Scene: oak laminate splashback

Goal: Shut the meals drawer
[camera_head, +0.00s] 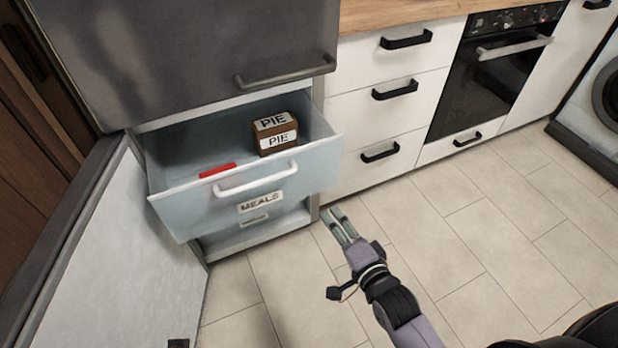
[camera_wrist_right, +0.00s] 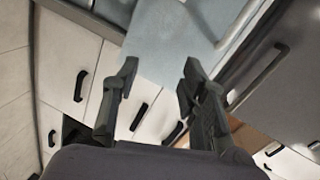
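The meals drawer (camera_head: 222,208) is a pale blue, see-through freezer drawer, pulled well out of its compartment. Its front has a white bar handle (camera_head: 256,181) and a MEALS label. Inside are a brown PIE box (camera_head: 276,133) and a flat red item (camera_head: 217,170). My right gripper (camera_head: 336,213) is to the right of the drawer front and lower in the picture, apart from the handle. In the right wrist view the gripper (camera_wrist_right: 158,72) has its fingers spread with nothing between them, and a pale blue panel (camera_wrist_right: 160,38) shows beyond. My left gripper is not in view.
The open freezer door (camera_head: 125,255) stands left of the drawer. A grey upper fridge door (camera_head: 190,50) with a bar handle is above. White cabinet drawers (camera_head: 385,128) and an oven (camera_head: 492,75) stand to the right. The tiled floor (camera_head: 490,230) is clear.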

